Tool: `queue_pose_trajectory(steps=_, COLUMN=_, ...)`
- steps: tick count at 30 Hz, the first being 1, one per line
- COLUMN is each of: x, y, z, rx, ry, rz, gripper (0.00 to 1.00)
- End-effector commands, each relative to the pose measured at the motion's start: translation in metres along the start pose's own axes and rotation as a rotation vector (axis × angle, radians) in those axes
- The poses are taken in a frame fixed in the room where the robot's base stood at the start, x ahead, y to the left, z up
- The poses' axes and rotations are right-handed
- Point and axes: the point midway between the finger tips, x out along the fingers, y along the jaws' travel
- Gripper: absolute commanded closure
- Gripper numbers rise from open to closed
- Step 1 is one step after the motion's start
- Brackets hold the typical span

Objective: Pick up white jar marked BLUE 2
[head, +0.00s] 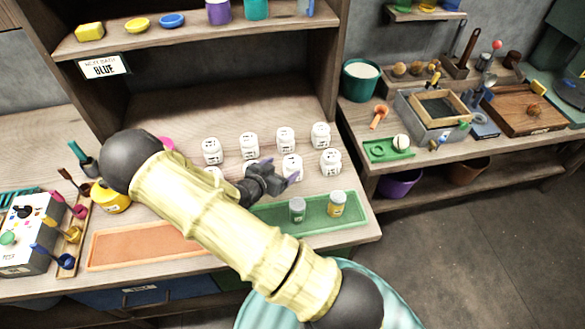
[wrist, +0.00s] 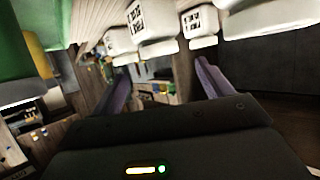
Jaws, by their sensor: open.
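White jars with dark label print stand in two rows on the bench below the "BLUE" sign in the head view. They include a back-row jar (head: 320,135), a front-right jar (head: 330,162) and a jar (head: 292,165) close to my gripper. The print is too small to tell which is marked BLUE 2. My gripper (head: 282,172) is open, low beside the front row, pointing right. My arm hides part of the front-left jars. In the wrist view, my purple fingers (wrist: 165,88) are spread with no jar between them; white jars (wrist: 152,27) show along the top.
A green tray (head: 270,215) in front holds a green-content jar (head: 297,209) and a yellow-content jar (head: 337,203). An orange tray (head: 130,246) lies front left. A shelf (head: 190,38) overhangs the back. A side bench (head: 450,148) with tools stands right.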

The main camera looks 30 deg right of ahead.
Motion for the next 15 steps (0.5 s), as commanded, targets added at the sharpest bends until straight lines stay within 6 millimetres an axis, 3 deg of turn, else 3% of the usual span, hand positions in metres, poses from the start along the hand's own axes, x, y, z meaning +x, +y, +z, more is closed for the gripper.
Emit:
queue_pose_trajectory(steps=6, x=0.036, y=0.001, z=-0.002, rx=0.000, ry=0.000, rz=0.004, gripper=0.21)
queue_pose_trajectory(steps=15, x=0.045, y=0.002, z=0.000, rx=0.002, ry=-0.001, rz=0.004, gripper=0.21)
